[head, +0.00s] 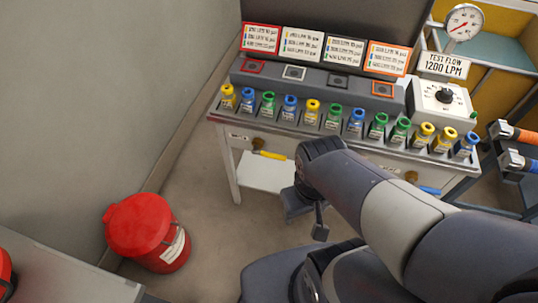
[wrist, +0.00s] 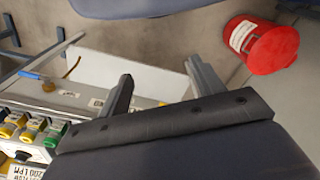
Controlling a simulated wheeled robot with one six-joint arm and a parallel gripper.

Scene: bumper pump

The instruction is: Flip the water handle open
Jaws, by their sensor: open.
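Two lever handles show on the front of the bench (head: 228,160) in the head view. A yellow handle (head: 270,155) is at the left, beside a brass fitting, and lies nearly level. A blue handle (head: 430,190) is at the right, partly behind my arm, near another brass fitting. The blue handle also shows at the left of the wrist view (wrist: 32,75). No readable label tells which one is the water handle. My gripper (wrist: 158,70) is open and empty, in front of the bench and apart from both handles. In the head view my arm partly hides it.
Several coloured bottles (head: 313,112) stand in a row on the bench top, with a gauge (head: 463,22) at the back right. A red bin (head: 140,232) stands on the floor at left. A rack with orange and blue rolls (head: 520,135) is at right. Floor between bin and bench is clear.

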